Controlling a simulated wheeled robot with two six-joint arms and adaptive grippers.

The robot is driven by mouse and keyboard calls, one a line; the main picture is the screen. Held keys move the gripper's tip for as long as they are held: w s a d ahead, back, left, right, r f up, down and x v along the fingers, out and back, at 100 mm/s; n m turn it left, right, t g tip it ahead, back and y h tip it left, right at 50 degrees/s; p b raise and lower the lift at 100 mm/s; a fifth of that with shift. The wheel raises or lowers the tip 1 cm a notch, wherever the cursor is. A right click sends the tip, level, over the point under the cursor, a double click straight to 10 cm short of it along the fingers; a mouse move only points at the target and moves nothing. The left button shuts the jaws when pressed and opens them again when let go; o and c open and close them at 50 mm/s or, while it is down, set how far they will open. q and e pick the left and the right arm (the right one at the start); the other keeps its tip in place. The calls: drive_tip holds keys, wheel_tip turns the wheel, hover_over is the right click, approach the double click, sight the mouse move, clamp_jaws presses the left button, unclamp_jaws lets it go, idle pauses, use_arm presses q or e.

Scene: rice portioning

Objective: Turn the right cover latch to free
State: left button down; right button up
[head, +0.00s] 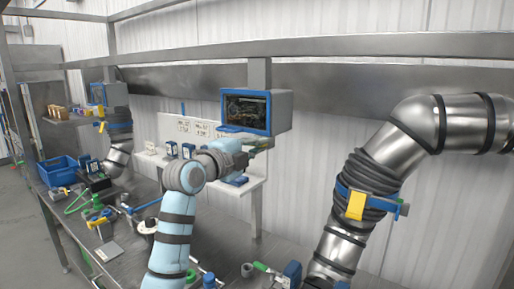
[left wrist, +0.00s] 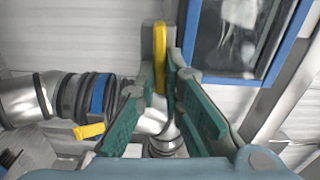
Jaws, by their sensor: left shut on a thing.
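The right duct in the head view carries a blue band (head: 374,198) with a yellow latch (head: 356,205) hanging upright on its left front. My left gripper (head: 262,146) is in front of and below the monitor, clearly left of that latch and apart from it. In the left wrist view the teal fingers (left wrist: 172,95) are shut on a narrow yellow piece (left wrist: 160,58) that stands up between them. Its lower part is hidden by the fingers. A banded duct with a yellow latch (left wrist: 88,130) is at the left of that view; I cannot tell which duct. My right gripper is not in view.
The monitor (head: 246,110) hangs just above my left gripper. A second duct with a blue band (head: 118,125) stands at the left. A blue crate (head: 58,170) and several fittings are on the metal bench (head: 120,235). A steel rail (head: 390,45) crosses above.

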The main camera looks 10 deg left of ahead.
use_arm(q)
drive_tip(key=shift+f+m, duration=0.25)
drive_tip(key=shift+m, duration=0.35)
drive_tip(key=c, duration=1.7)
unclamp_jaws()
drive_tip(key=shift+r, duration=0.15)
drive_tip(key=v, duration=1.2)
drive_tip(key=shift+s, duration=0.15)
drive_tip(key=shift+d, duration=0.15)
